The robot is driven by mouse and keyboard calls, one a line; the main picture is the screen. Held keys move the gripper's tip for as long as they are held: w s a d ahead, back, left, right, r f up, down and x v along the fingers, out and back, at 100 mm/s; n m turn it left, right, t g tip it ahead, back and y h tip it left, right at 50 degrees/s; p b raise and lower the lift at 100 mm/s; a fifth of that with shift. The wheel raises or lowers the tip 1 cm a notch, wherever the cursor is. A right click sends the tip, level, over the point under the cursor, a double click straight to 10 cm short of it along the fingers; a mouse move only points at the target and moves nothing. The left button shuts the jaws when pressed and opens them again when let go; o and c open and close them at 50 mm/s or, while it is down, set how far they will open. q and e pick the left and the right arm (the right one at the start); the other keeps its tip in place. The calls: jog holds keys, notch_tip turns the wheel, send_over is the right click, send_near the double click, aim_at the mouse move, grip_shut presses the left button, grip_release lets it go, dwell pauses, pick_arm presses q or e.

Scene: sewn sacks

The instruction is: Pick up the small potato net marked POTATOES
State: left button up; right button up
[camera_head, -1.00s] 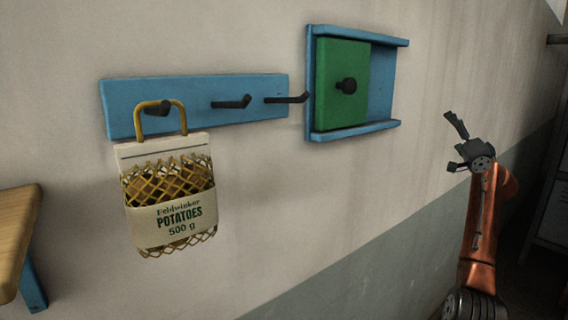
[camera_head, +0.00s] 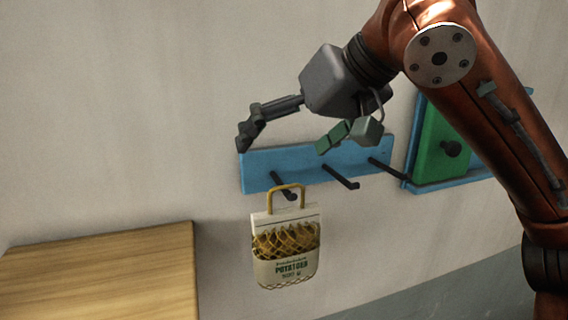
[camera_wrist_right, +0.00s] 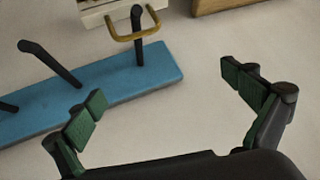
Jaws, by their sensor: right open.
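The small potato net (camera_head: 287,250) has a cream label marked POTATOES and a yellow loop handle (camera_head: 287,190). It hangs by the handle from the leftmost dark peg of the blue wall rack (camera_head: 258,170). In the right wrist view the handle (camera_wrist_right: 137,36) shows around the peg at the top, with a strip of the cream top (camera_wrist_right: 95,12) beside it. My right gripper (camera_head: 285,142) is open and empty, above the net and in front of the rack's upper edge. Its two fingers (camera_wrist_right: 165,95) are wide apart in the wrist view. My left gripper is not in view.
Two further dark pegs (camera_head: 340,177) on the rack are bare. A blue frame with a green sliding panel (camera_head: 440,145) is on the wall to the right, partly behind my right arm. A wooden table top (camera_head: 100,275) stands at lower left. The wall above the table is clear.

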aim_at(289, 217)
jog(key=s+f+h, duration=0.1)
jog(key=f, duration=0.1)
jog(key=s+f+m+g+h+p, duration=0.1)
jog(key=s+f+h, duration=0.1)
jog(key=s+d+f+h, duration=0.1)
jog(key=f, duration=0.2)
jog(key=shift+s+d+m+g+h, duration=0.1)
jog(key=shift+s+m+g+h, duration=0.2)
jog(key=x, duration=0.1)
jog(key=p+x, duration=0.1)
jog(key=x, duration=0.1)
jog(key=shift+d, duration=0.3)
jog(key=p+x, duration=0.2)
jog(key=x, duration=0.3)
jog(key=shift+w+a+r, duration=0.1)
jog(key=shift+a+r, duration=0.05)
jog(key=shift+w+f, duration=0.15)
jog(key=shift+f, duration=0.1)
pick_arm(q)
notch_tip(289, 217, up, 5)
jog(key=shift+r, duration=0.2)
pick_arm(e)
jog(key=shift+c, duration=0.6)
jog(key=shift+a, duration=0.1)
jog(key=shift+c, duration=0.8)
jog(key=shift+r, duration=0.1)
jog(key=c, duration=1.7)
